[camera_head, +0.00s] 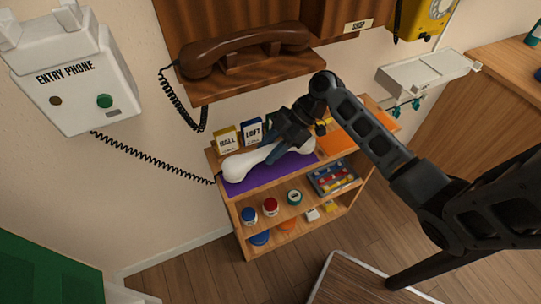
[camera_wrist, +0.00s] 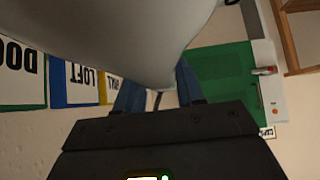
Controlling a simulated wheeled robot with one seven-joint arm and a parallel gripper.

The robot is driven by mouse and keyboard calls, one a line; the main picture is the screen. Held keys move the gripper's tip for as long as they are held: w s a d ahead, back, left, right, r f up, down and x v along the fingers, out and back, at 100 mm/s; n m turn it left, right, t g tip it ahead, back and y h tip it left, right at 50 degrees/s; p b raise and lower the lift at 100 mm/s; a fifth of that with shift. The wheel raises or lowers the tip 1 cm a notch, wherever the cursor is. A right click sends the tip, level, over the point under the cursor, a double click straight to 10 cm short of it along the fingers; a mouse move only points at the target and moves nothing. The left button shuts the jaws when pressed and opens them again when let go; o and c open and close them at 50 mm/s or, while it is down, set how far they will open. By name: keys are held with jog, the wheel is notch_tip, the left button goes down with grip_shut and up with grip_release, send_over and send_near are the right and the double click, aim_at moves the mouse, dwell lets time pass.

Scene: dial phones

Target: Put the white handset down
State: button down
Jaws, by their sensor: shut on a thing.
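The white handset (camera_head: 243,163) is at the purple mat (camera_head: 270,175) on top of the wooden shelf unit, lying lengthwise along it. My gripper (camera_head: 274,153) is shut around the handset's middle from above. I cannot tell whether the handset rests on the mat or is just above it. A dark coiled cord runs from the white entry phone (camera_head: 75,85) on the wall to the handset's left end. In the wrist view the handset (camera_wrist: 120,35) fills the upper left, between the blue fingers (camera_wrist: 158,95).
Yellow HALL (camera_head: 228,139) and blue LOFT (camera_head: 252,132) boxes stand behind the mat. A brown handset (camera_head: 245,48) lies on the wall phone above. An orange mat (camera_head: 345,137) is to the right. Jars (camera_head: 271,206) stand on the lower shelf.

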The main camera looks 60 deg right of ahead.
jog(key=shift+f, duration=1.95)
jog(key=c, duration=0.7)
grip_release()
jog(key=shift+s+d, duration=0.1)
jog(key=v, duration=1.2)
jog(key=shift+b, duration=0.35)
